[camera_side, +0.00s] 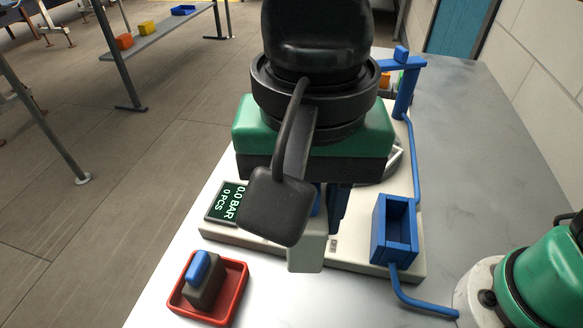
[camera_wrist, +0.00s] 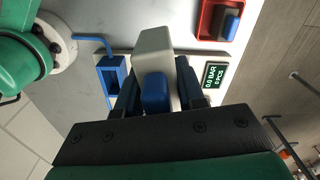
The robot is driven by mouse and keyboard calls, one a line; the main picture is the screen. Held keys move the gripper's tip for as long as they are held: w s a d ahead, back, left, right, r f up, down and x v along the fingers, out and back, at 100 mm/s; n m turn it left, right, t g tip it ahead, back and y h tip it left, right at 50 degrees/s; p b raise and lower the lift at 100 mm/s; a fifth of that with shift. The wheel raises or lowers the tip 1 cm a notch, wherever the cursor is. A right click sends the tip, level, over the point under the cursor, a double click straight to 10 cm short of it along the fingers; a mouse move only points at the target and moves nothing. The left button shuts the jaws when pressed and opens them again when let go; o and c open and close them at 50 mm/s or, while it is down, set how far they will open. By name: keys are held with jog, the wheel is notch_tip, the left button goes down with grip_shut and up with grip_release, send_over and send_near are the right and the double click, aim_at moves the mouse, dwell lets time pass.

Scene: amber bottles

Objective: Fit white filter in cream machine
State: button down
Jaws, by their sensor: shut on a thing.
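My gripper (camera_side: 328,205) is shut on the white filter (camera_side: 307,252). In the wrist view the gripper (camera_wrist: 156,92) has one dark finger on each side of the filter's blue handle (camera_wrist: 155,95), and the pale body of the filter (camera_wrist: 153,42) reaches out beyond it. In the side view the filter hangs over the front edge of the cream machine (camera_side: 372,266), just right of its display. I cannot tell whether it touches the machine. The wrist camera and arm hide the machine's middle and the filter's upper part.
A blue open box (camera_side: 395,228) with a blue pipe stands at the machine's right end. The green display (camera_side: 224,203) reads 0.0 BAR, 0 PCS. A red tray (camera_side: 240,292) at the front left holds a dark grey block (camera_side: 204,285) with a blue handle.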

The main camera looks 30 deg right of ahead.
jog(key=shift+d+r, duration=0.15)
jog(key=shift+r, duration=0.25)
jog(key=w+d+f+m, duration=0.1)
jog(key=w+d, duration=0.1)
jog(key=d, duration=0.5)
jog(key=m, duration=0.1)
send_over(389, 237)
notch_tip(389, 237, down, 4)
jog(key=shift+f, duration=2.9)
jog(key=shift+f, duration=1.15)
jog(key=shift+c, duration=2.3)
grip_release()
jog(key=c, duration=0.5)
jog(key=o, duration=0.4)
